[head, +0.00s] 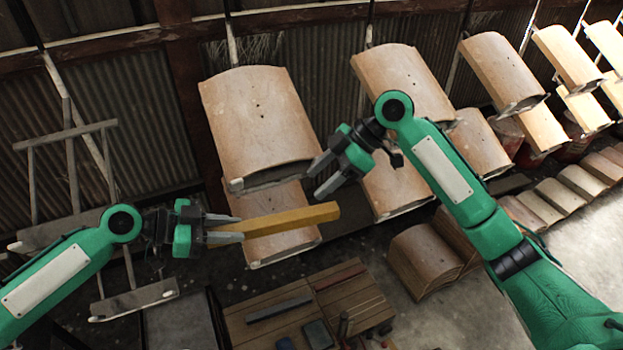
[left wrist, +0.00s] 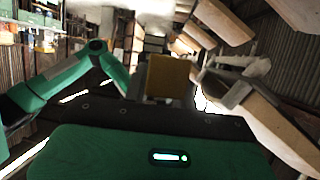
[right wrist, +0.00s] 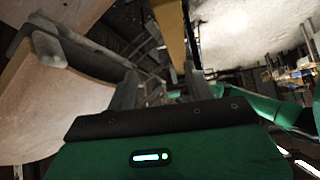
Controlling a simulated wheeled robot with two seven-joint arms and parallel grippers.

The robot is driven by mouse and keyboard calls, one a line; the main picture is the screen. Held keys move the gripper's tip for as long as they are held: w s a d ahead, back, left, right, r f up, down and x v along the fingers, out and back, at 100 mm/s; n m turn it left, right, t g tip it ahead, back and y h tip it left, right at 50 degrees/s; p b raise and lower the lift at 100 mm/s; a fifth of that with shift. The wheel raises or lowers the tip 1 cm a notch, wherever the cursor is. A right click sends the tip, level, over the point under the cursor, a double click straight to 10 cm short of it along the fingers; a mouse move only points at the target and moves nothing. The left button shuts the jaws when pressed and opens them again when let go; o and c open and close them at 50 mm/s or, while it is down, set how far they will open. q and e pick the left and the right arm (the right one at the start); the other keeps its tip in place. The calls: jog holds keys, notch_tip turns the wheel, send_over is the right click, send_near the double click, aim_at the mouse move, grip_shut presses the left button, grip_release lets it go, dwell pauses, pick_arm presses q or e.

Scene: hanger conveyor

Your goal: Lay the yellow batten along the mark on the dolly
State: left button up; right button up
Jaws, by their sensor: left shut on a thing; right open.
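The yellow batten (head: 290,220) is held up in the air by my left gripper (head: 240,229), which is shut on its left end; it points right, its far end slightly higher. In the left wrist view the batten (left wrist: 168,77) shows nearly end-on between the fingers. My right gripper (head: 317,178) is open and empty, above the batten's right half and apart from it. In the right wrist view the batten (right wrist: 171,32) shows beyond the fingertips. A low slatted wooden top (head: 262,335) below may be the dolly; I cannot make out a mark for certain.
On the wooden top lie a dark bar (head: 279,308), a reddish strip (head: 340,277) and small tools. Curved wooden panels (head: 262,115) hang behind both grippers, close to the right one. More curved panels (head: 424,260) stand on the floor to the right. Open floor lies at lower right.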

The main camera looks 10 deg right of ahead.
aim_at(273, 218)
pick_arm(q)
jog(key=shift+a, duration=0.1)
pick_arm(e)
jog(key=s+a, duration=0.1)
jog(key=a+r+n, duration=0.1)
jog(key=shift+s+a+r+g, duration=0.1)
jog(key=shift+s+a+g, duration=0.2)
jog(key=shift+s+g, duration=0.1)
jog(key=shift+s+a+n, duration=0.1)
jog(key=shift+a+n, duration=0.2)
jog(key=x, duration=1.1)
jog(key=shift+a+f, duration=0.2)
jog(key=shift+a, duration=0.05)
jog(key=c, duration=1.1)
pick_arm(q)
jog(key=o, duration=1.1)
